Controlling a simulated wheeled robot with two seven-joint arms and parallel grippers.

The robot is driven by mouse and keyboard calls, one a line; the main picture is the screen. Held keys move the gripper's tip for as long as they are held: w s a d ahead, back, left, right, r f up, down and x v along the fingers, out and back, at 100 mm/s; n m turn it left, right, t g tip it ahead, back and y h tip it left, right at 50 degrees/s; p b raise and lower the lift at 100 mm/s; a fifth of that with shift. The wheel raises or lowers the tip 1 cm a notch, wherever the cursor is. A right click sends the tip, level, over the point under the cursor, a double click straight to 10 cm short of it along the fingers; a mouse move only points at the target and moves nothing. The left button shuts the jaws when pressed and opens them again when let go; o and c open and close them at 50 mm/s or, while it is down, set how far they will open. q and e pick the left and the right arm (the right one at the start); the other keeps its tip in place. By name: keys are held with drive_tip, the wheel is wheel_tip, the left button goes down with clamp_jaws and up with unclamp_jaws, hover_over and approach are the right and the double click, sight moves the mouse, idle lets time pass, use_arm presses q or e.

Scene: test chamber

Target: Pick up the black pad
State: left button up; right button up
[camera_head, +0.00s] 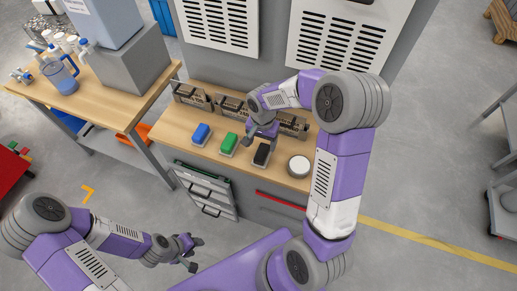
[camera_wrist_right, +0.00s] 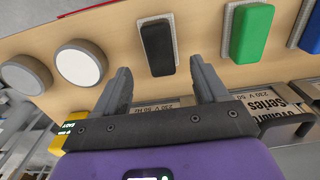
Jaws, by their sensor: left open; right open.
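The black pad (camera_head: 262,154) lies on the wooden bench top, between the green pad and a round white disc. In the right wrist view the black pad (camera_wrist_right: 157,47) lies beyond the fingertips, roughly ahead of the gap between them. My right gripper (camera_head: 260,138) is above the bench just behind the black and green pads; in its wrist view the two fingers (camera_wrist_right: 160,75) are apart with nothing between them. My left gripper (camera_head: 193,252) is open and empty, low over the floor in front of the bench.
A green pad (camera_head: 229,144) and a blue pad (camera_head: 201,134) lie left of the black one. The round white disc (camera_head: 299,165) is close on its right; two discs show in the wrist view. Metal racks (camera_head: 230,105) stand behind. A side table (camera_head: 100,105) holds bottles.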

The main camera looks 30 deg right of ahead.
sight(262, 151)
wheel_tip(262, 151, down, 7)
drive_tip(key=shift+r+b, duration=0.1)
drive_tip(key=shift+b, duration=0.3)
drive_tip(key=c, duration=1.1)
drive_tip(key=shift+o, duration=0.2)
wheel_tip(262, 151, up, 10)
drive_tip(key=shift+p, duration=0.7)
drive_tip(key=o, duration=0.5)
drive_tip(key=c, duration=0.4)
